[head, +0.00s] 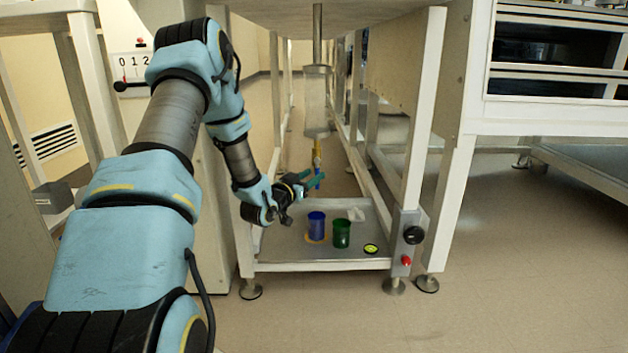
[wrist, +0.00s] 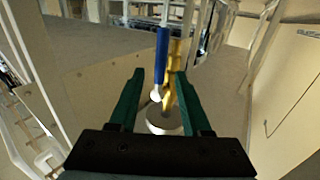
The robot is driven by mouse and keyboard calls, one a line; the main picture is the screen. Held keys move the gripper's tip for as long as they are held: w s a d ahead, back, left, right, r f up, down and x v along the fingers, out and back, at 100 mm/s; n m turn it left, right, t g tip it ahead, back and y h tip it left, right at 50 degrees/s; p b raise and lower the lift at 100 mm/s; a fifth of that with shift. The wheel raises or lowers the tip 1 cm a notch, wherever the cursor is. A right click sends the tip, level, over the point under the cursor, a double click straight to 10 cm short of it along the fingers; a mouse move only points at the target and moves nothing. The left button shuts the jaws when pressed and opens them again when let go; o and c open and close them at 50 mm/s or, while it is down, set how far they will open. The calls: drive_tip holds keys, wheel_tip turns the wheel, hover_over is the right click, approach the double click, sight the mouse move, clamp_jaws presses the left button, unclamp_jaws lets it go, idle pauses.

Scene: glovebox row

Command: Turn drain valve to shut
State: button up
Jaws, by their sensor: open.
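The drain valve has a yellow brass body (head: 317,153) below a clear cylinder under the bench. A blue lever (head: 319,182) shows at its lower end, partly hidden by my gripper. In the wrist view the blue lever (wrist: 162,55) runs beside the brass pipe (wrist: 174,60), roughly along it, with a pale rounded tip. My gripper (head: 310,179) has green fingers and is open at the valve. In the wrist view my gripper's fingers (wrist: 158,75) stand either side of the lever's line, with a gap on both sides. I cannot tell how deep the lever sits between them.
A low metal tray shelf (head: 290,264) lies below, holding a blue cup (head: 316,226), a green cup (head: 341,233) and a yellow-and-black round item (head: 371,249). White bench legs (head: 424,110) flank the space. A control box (head: 408,238) with a black knob sits at right.

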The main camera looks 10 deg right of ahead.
drive_tip(key=shift+x, duration=0.85)
clamp_jaws()
idle(0.9)
